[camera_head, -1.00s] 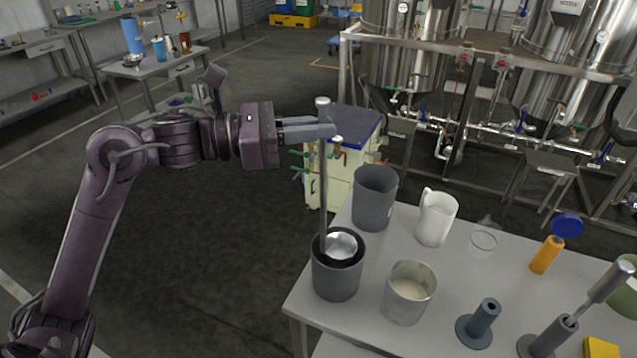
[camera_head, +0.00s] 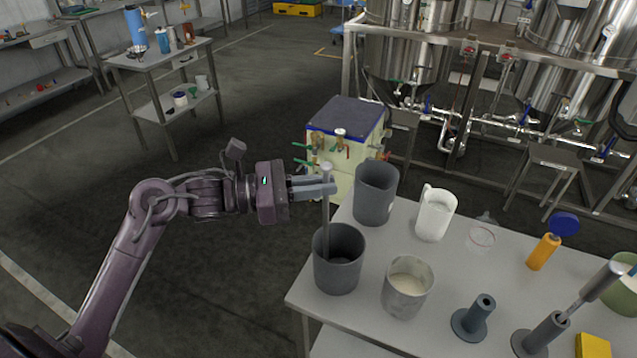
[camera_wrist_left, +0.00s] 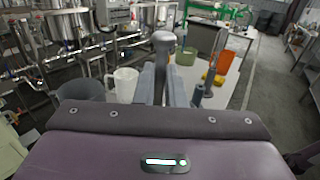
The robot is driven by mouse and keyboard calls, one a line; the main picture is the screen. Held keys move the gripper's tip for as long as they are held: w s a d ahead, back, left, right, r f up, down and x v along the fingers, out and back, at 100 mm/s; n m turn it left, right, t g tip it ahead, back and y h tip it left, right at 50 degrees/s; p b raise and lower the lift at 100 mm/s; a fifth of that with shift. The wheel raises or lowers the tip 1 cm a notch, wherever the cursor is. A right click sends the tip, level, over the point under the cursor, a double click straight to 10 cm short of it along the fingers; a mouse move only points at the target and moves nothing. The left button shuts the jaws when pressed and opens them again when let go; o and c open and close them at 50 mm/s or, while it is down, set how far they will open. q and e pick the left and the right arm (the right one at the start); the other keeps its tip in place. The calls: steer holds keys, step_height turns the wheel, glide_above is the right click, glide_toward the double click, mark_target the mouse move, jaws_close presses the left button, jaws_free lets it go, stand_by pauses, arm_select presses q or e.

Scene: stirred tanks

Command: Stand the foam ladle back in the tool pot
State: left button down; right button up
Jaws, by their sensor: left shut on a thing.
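My left gripper (camera_head: 325,187) is shut on the upper part of the grey foam ladle's handle (camera_head: 326,217), just under its knob. The ladle is upright. Its handle runs down into the dark grey tool pot (camera_head: 337,272) at the table's front left corner. Its bowl is hidden inside the pot, so I cannot tell whether it touches the bottom. In the left wrist view the ladle's knob (camera_wrist_left: 163,40) stands between the fingers. My right gripper is not in view.
A taller grey container (camera_head: 375,195) stands just behind the tool pot. A white jug (camera_head: 435,215) and a steel beaker (camera_head: 407,293) of pale liquid stand to the right.

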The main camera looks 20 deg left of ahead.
arm_select(q)
steer(key=shift+f, duration=0.1)
steer(key=c, duration=1.5)
jaws_free()
